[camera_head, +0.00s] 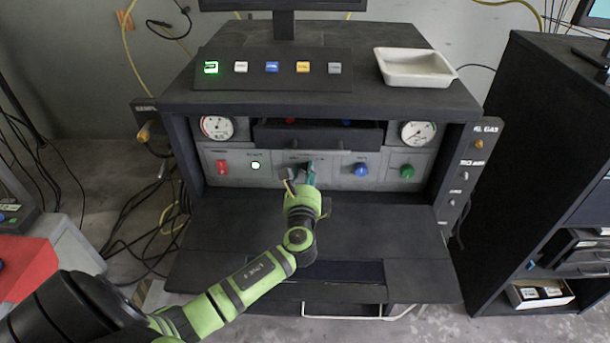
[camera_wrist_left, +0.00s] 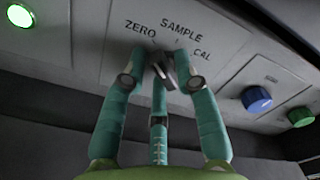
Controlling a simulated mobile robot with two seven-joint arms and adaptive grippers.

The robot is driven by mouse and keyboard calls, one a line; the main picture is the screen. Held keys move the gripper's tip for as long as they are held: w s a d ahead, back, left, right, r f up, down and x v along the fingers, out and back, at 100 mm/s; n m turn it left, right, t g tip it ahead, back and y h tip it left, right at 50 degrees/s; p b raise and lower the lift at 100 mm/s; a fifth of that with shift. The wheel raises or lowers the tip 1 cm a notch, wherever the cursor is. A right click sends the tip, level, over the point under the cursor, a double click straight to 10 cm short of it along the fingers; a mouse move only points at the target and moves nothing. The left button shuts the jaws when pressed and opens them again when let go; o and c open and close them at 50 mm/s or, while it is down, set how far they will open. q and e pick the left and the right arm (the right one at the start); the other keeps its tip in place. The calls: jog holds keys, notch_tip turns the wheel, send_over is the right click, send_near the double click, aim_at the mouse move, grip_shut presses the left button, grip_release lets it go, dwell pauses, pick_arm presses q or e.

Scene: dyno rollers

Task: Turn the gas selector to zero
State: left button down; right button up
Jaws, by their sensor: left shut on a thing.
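The gas selector (camera_wrist_left: 165,70) is a dark knob on the grey panel, with the labels ZERO, SAMPLE and CAL around it in the left wrist view. My left gripper (camera_wrist_left: 158,75) has its teal fingers around the knob and is shut on it. The fingers hide part of the knob, so I cannot tell exactly which label it points at. In the head view my left gripper (camera_head: 302,182) reaches the middle of the panel and covers most of the selector. My right gripper is not in view.
A dark drawer (camera_head: 318,135) sits above. A white tray (camera_head: 415,68) stands on top. The desk surface (camera_head: 385,215) is clear.

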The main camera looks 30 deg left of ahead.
pick_arm(q)
jog(key=shift+a, duration=0.15)
jog(key=c, duration=1.1)
grip_release()
jog(key=shift+c, duration=0.2)
jog(key=shift+s+d+f, duration=0.1)
jog(key=shift+s+d, duration=0.1)
jog(key=shift+s, duration=0.05)
jog(key=v, duration=1.1)
jog(key=shift+a, duration=0.15)
jog(key=shift+s, duration=0.25)
